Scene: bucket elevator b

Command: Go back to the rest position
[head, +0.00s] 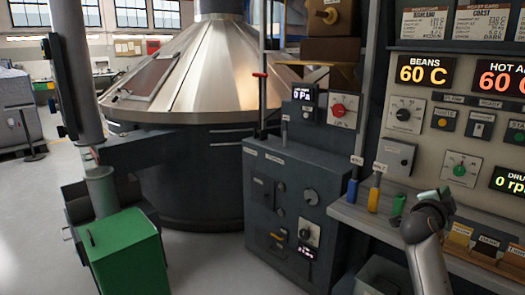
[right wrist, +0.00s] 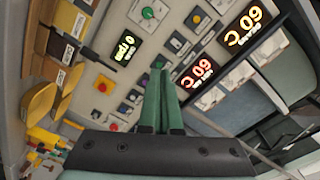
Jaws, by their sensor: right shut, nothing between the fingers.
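My right gripper (head: 441,194) is at the lower right of the head view, in front of the control panel (head: 452,97) and above the ledge. In the right wrist view its two green fingers (right wrist: 159,72) are together and empty, pointing toward the panel's knobs and displays. The dark palm crosses the bottom of that view. My left gripper does not show in the head view.
A grey ledge (head: 357,215) with blue, yellow and green handles runs below the panel. Several labelled boxes (head: 487,247) stand at the right. A grey cabinet (head: 290,190), a large metal cone (head: 205,70) and a green bucket (head: 125,250) stand leftward. Floor shows between them.

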